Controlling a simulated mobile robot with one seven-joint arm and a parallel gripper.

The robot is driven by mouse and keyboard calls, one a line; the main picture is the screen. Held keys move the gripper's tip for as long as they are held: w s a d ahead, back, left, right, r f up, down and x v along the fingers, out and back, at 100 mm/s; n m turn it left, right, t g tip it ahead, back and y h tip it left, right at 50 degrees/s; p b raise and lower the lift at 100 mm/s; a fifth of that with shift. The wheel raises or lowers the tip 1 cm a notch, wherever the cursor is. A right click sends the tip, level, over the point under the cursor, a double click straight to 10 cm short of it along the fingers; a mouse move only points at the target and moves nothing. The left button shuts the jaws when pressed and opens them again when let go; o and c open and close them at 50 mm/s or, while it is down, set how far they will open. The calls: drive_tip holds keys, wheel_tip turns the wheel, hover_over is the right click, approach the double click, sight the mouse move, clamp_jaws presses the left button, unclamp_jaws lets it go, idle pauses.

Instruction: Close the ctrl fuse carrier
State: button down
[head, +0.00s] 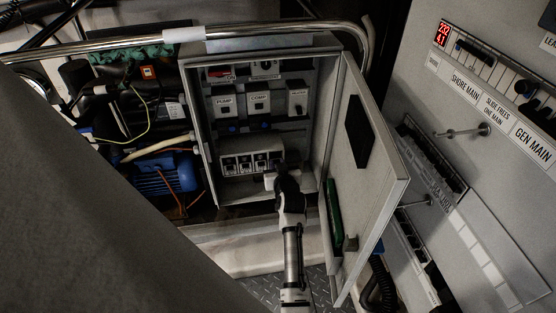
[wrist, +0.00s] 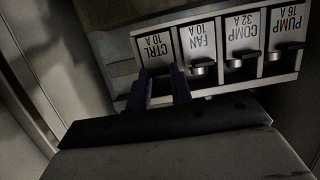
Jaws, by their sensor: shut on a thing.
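The ctrl fuse carrier (wrist: 157,48), with its white "CTRL 10 A" label, is at the left end of the fuse row in the wrist view, where labels appear upside down. My gripper (wrist: 160,73) has its two fingers just below that label, shut on the ctrl carrier's handle; the fingers mostly hide the handle. I cannot tell how far the carrier is tilted. In the head view my gripper (head: 280,180) reaches to the right end of the fuse block (head: 252,158) low in the open cabinet, hiding the ctrl carrier.
The fan (wrist: 200,40), comp (wrist: 240,35) and pump (wrist: 285,30) carriers stand beside it. The cabinet door (head: 365,180) hangs open on the right, close to my arm. Switches labelled PUMP (head: 225,103) and COMP (head: 258,101) sit above. A chrome rail (head: 250,32) crosses the top.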

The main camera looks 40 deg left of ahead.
drive_tip(key=c, duration=1.2)
unclamp_jaws()
drive_tip(key=shift+c, duration=0.2)
drive_tip(key=b+v, duration=0.2)
drive_tip(key=v, duration=1.2)
drive_tip(key=shift+a, duration=0.1)
